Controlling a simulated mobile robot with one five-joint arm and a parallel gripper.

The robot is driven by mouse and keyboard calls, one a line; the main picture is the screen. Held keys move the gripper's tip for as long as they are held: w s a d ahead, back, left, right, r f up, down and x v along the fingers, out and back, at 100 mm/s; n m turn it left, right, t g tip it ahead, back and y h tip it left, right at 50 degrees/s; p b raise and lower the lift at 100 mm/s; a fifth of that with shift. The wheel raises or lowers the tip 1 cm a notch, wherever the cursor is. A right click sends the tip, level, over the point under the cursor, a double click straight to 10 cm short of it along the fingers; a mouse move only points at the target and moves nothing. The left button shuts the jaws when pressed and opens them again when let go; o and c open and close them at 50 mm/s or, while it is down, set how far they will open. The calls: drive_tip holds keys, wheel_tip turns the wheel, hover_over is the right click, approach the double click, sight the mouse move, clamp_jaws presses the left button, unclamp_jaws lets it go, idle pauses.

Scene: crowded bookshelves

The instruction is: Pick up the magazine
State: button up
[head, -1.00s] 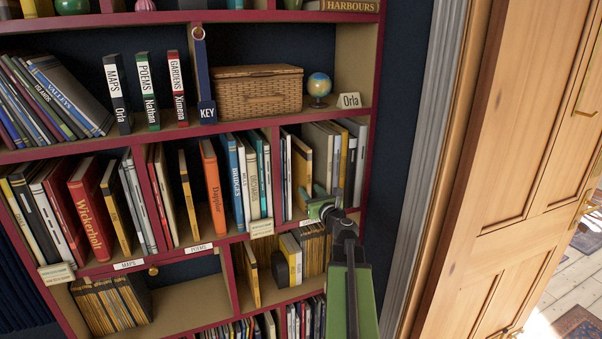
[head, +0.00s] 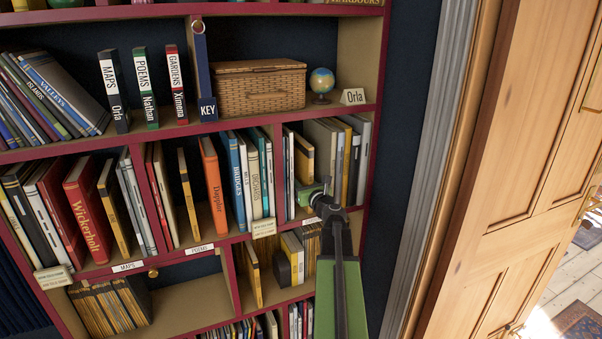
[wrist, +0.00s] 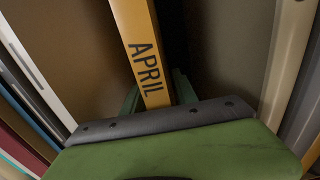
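The magazine (wrist: 145,50) is a thin yellow volume with APRIL in dark letters on its spine. In the wrist view it runs from the top edge down to my gripper (wrist: 158,92), leaning slightly. One green finger shows on each side of its lower spine. I cannot tell whether both fingers touch it. In the head view, a yellow volume (head: 304,158), which looks like the same one, stands in the right compartment of the middle shelf. My gripper (head: 316,188) is at its lower front. The magazine's lower end is hidden by my gripper.
Pale and grey volumes (head: 362,160) stand right of the magazine, and thin volumes (head: 289,165) stand left. A wicker basket (head: 260,90) and a small globe (head: 322,82) sit on the shelf above.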

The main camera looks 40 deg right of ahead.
drive_tip(key=shift+s+d, duration=0.1)
drive_tip(key=shift+d, duration=0.15)
clamp_jaws()
idle(0.9)
